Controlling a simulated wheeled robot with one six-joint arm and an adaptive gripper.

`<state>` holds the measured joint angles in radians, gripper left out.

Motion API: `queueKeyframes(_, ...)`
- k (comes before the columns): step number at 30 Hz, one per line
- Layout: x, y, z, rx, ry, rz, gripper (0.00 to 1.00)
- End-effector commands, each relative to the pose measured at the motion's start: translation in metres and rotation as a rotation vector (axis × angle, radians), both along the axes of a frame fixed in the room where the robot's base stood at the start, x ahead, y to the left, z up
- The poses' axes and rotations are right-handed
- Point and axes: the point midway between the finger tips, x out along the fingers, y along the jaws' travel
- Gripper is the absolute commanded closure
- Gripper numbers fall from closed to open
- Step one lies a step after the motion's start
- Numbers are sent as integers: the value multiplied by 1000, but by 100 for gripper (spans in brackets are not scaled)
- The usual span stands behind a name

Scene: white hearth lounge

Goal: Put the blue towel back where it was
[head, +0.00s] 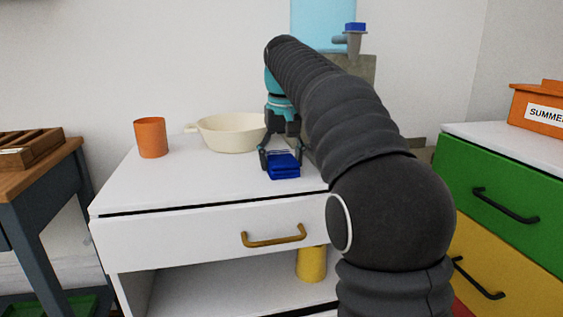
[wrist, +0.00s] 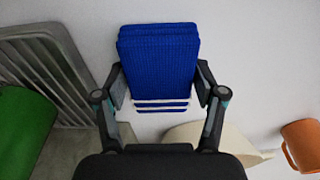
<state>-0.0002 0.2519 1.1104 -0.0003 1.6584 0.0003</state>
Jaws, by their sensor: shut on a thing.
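The folded blue towel (head: 284,166) is between the fingers of my gripper (head: 281,152), over the white cabinet top (head: 200,184) near its front edge. In the wrist view the towel (wrist: 158,62) shows blue ribbed folds with white stripes at the near end. The fingers of my gripper (wrist: 160,88) press on its two sides. I cannot tell whether the towel touches the cabinet top or hangs just above it.
A cream pan (head: 232,133) and an orange cup (head: 151,138) stand left of my gripper. A yellow cylinder (head: 311,264) is on the shelf below. A green-and-yellow drawer unit (head: 490,190) bearing an orange box (head: 537,106) stands right. The cabinet top's front left is clear.

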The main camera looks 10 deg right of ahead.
Motion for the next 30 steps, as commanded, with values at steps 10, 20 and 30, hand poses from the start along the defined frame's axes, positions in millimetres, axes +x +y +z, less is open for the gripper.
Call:
queueKeyframes(10, 0, 0, -1, 0, 0, 0, 8)
queueKeyframes(20, 0, 0, 0, 0, 0, 0, 5)
queueKeyframes(30, -4, 0, 43, 0, -4, 0, 5)
